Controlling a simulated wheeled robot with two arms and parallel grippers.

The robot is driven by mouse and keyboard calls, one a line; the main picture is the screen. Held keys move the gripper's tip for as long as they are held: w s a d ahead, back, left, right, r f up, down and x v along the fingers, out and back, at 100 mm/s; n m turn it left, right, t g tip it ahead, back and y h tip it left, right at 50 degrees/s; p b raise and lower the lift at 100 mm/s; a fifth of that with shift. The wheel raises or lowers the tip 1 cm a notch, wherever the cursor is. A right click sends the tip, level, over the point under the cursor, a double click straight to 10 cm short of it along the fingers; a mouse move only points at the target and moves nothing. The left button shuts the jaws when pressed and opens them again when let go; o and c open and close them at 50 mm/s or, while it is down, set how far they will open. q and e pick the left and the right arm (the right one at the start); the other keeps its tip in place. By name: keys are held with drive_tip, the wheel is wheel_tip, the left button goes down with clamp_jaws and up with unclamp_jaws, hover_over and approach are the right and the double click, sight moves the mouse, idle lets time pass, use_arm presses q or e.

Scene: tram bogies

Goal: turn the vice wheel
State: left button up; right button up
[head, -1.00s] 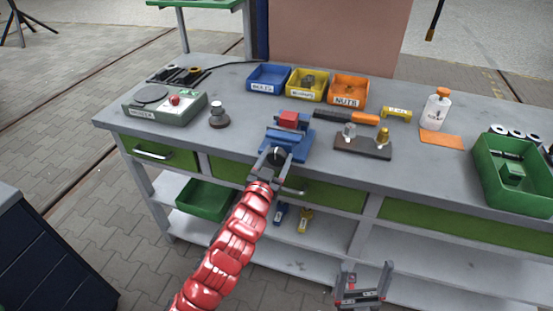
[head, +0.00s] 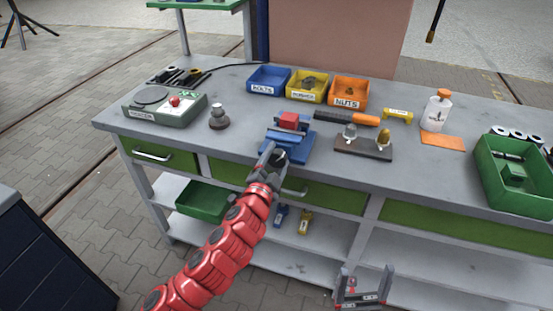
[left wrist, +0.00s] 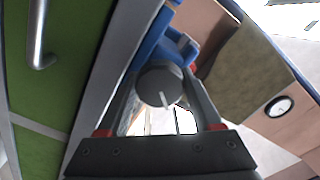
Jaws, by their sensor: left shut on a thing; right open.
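The blue vice (head: 292,145) stands at the front edge of the workbench, with a red block (head: 289,120) in its jaws. Its dark round wheel (left wrist: 158,84) faces me and has a pale line on its face. My left gripper (head: 273,157) is at the wheel, its fingers on either side of the rim and shut on it. In the head view the fingers partly hide the wheel. In the left wrist view the blue vice body (left wrist: 165,45) shows behind the wheel. My right gripper (head: 365,276) is open and empty, low in front of the bench.
The grey workbench (head: 240,90) carries blue (head: 268,88), yellow (head: 306,95) and orange (head: 347,104) bins behind the vice. A holder with two knobs (head: 362,152) stands right of it, a stacked weight (head: 218,120) left. A drawer handle (head: 292,192) is just below the gripper.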

idle(0.3)
use_arm(q)
drive_tip(key=o, duration=1.4)
drive_tip(key=shift+f, duration=0.1)
